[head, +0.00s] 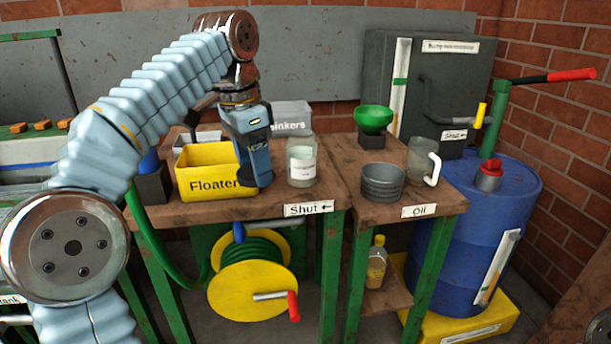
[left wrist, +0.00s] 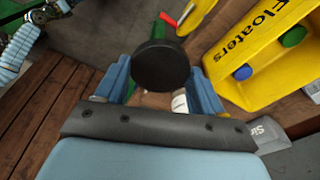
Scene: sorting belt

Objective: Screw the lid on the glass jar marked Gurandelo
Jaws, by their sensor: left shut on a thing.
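The glass jar (head: 302,163) stands upright and open-topped on the wooden table, with a white label too small to read. Just left of it, beside the yellow Floaters bin, is my left gripper (head: 256,170), pointing down. In the left wrist view, a round black lid (left wrist: 160,66) sits between its blue fingers, which are shut on it. A small piece of a white label (left wrist: 180,102) shows past the lid in that view. The lid is apart from the jar, and mostly hidden in the head view. My right gripper is not in view.
The yellow Floaters bin (head: 208,182) stands close on the left, with a grey Sinkers bin (head: 292,115) behind. To the right are a green funnel (head: 373,118), a grey ribbed bowl (head: 382,182) and a glass mug (head: 421,160). The table is bare in front of the jar.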

